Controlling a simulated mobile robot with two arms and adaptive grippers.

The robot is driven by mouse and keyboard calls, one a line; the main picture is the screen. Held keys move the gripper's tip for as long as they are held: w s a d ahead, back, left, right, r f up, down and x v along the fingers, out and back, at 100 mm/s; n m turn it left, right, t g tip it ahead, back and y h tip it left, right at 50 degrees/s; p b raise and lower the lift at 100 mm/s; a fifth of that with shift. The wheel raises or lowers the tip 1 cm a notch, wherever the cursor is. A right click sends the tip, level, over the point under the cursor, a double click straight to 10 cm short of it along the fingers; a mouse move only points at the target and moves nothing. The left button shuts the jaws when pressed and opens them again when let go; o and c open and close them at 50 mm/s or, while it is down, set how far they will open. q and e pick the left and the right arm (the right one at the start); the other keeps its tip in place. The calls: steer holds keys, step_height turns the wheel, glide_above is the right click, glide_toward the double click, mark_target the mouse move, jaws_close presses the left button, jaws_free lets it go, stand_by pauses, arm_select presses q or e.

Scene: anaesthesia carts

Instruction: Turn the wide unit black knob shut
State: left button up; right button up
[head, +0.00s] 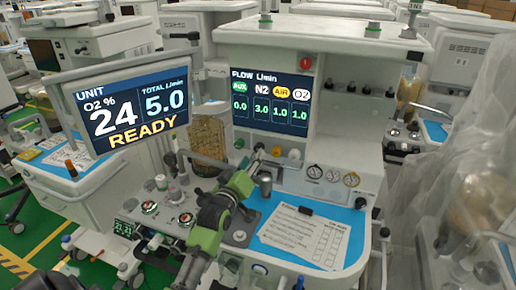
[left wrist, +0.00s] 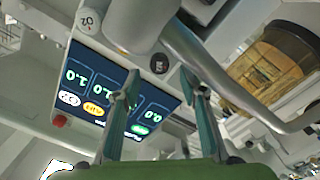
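The wide unit (head: 335,150) is the white cart with the FLOW screen (head: 270,100) in the middle of the head view. My left gripper (head: 254,160) reaches up to the black knob. In the left wrist view, which is turned over, the black knob (left wrist: 160,63) shows between and beyond the two open fingertips (left wrist: 158,88). Whether a finger touches it I cannot tell. My right gripper is not in view.
A canister of tan grains (head: 208,137) stands left of the knobs. A tilted screen reading READY (head: 125,103) is at the left. A blue worktop (head: 325,235) with a paper sheet lies at the lower right. A metal bar (left wrist: 225,85) passes close by the fingers.

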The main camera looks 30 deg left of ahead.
arm_select(q)
steer(key=x, duration=0.5)
steer(key=shift+w+p, duration=0.35)
steer(key=shift+r, duration=0.1)
jaws_close()
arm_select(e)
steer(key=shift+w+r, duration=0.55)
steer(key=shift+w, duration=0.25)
